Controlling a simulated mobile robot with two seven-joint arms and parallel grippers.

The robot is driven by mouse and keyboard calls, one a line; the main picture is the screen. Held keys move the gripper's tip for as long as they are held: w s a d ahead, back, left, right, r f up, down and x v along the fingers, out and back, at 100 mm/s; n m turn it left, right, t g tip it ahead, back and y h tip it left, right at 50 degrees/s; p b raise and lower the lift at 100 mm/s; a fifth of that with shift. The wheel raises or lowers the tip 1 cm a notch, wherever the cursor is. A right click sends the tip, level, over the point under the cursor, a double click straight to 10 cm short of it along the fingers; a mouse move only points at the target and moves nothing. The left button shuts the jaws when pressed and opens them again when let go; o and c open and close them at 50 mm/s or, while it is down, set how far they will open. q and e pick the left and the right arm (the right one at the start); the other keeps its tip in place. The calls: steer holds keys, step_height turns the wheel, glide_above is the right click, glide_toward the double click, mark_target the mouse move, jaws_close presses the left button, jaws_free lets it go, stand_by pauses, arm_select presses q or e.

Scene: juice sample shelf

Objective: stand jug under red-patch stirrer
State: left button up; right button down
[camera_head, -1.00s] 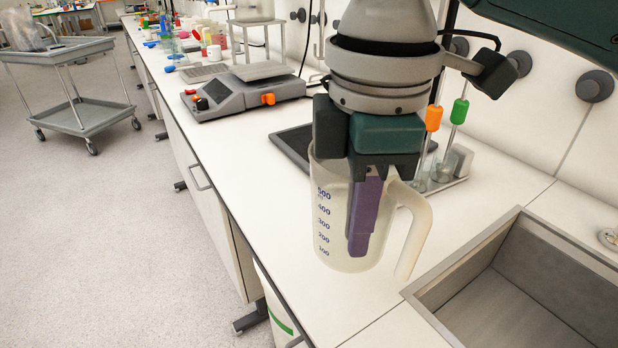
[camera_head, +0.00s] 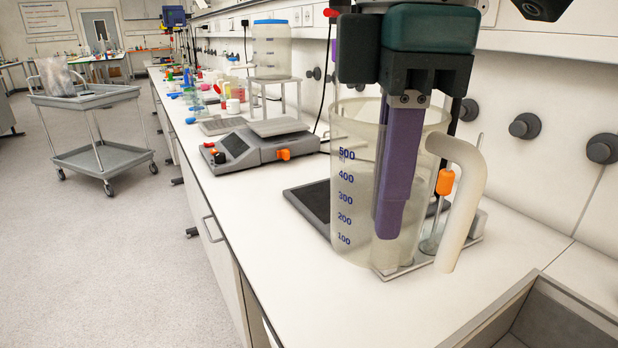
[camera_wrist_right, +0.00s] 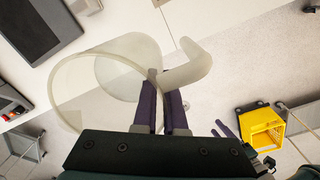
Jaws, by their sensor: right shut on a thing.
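The jug (camera_head: 352,205) is a clear plastic measuring jug with blue marks and a pale handle (camera_head: 462,190). It is upright in the head view, above the near part of the bench; I cannot tell how high its base is. My right gripper (camera_head: 390,230) is shut on the jug's wall, its purple fingers pointing down. In the right wrist view, the jug's round rim (camera_wrist_right: 60,82) lies left of the purple fingers (camera_wrist_right: 160,100). A blue device (camera_head: 173,16) stands far down the bench; I cannot make out a red patch on it. My left gripper is not in view.
A grey balance (camera_head: 262,150) and a black mat (camera_head: 308,203) lie beyond the jug. A rack with an orange-capped rod (camera_head: 445,182) stands behind it. A clear container (camera_head: 271,52) stands on a raised stand. The sink (camera_head: 560,320) is at the right. A trolley (camera_head: 95,98) stands left.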

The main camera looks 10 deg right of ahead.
steer(key=shift+d+r+m, duration=0.2)
steer(key=shift+r+m, duration=0.2)
steer(key=shift+r, duration=0.1)
steer(key=s+d+r+m+p, duration=0.3)
steer(key=d+r+m, duration=0.35)
steer(key=m, duration=0.85)
steer(key=s+r+p, duration=0.2)
steer(key=r+p, duration=1.6)
steer(key=p, duration=0.1)
steer(key=s+r+p, duration=0.3)
steer(key=r+p, duration=1.6)
steer(key=shift+s, duration=0.25)
steer(key=shift+a+f, duration=0.1)
steer(key=shift+f, duration=0.05)
